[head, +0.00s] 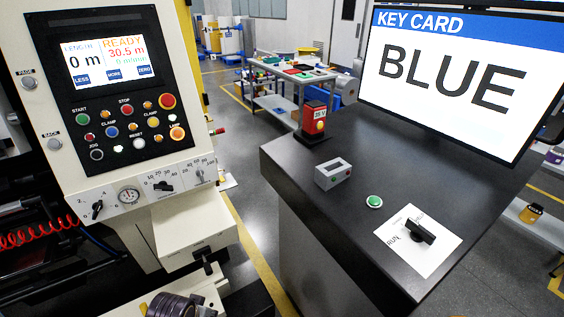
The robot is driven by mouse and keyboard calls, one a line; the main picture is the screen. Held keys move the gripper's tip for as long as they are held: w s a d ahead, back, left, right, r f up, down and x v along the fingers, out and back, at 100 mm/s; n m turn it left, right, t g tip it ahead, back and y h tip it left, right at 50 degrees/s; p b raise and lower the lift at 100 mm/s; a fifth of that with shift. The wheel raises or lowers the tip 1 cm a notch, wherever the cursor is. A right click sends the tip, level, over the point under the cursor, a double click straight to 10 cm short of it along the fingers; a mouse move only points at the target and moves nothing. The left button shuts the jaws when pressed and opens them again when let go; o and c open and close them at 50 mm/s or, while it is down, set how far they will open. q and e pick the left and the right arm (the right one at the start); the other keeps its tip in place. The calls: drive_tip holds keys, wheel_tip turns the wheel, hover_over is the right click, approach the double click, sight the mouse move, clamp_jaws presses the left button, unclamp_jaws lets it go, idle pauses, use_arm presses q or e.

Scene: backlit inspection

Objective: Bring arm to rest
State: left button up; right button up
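Neither of my grippers nor either arm shows in the head view. A cream machine control panel (75,160) fills the left side, with a lit screen (108,60) reading READY, 30.5 m and 0 m, and several coloured buttons below it. A dark console desk (290,170) stands at the right.
A gauge (129,196) and knobs sit below the panel. A red coiled hose (45,232) hangs at the left. A dark ribbed cylinder (172,306) is at the bottom. Clear floor (255,235) with a yellow line lies between machine and console. A cluttered workbench (290,75) stands behind.

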use_arm(q)
drive_tip(key=s+a+f+g, duration=0.1)
drive_tip(key=s+f, duration=0.1)
drive_tip(key=f, duration=1.2)
drive_tip(key=s+f, duration=0.3)
drive_tip(key=f, duration=1.2)
drive_tip(key=s+a+f, duration=0.2)
drive_tip(key=s+f, duration=0.7)
drive_tip(key=s, duration=0.1)
drive_tip(key=s+a+f+g, duration=0.1)
drive_tip(key=s+a+f, duration=0.2)
drive_tip(key=s+f, duration=0.5)
drive_tip(key=shift+s+a+f+m, duration=0.25)
drive_tip(key=shift+s+f+m, duration=0.1)
drive_tip(key=shift+s, duration=0.85)
drive_tip(key=shift+s, duration=0.15)
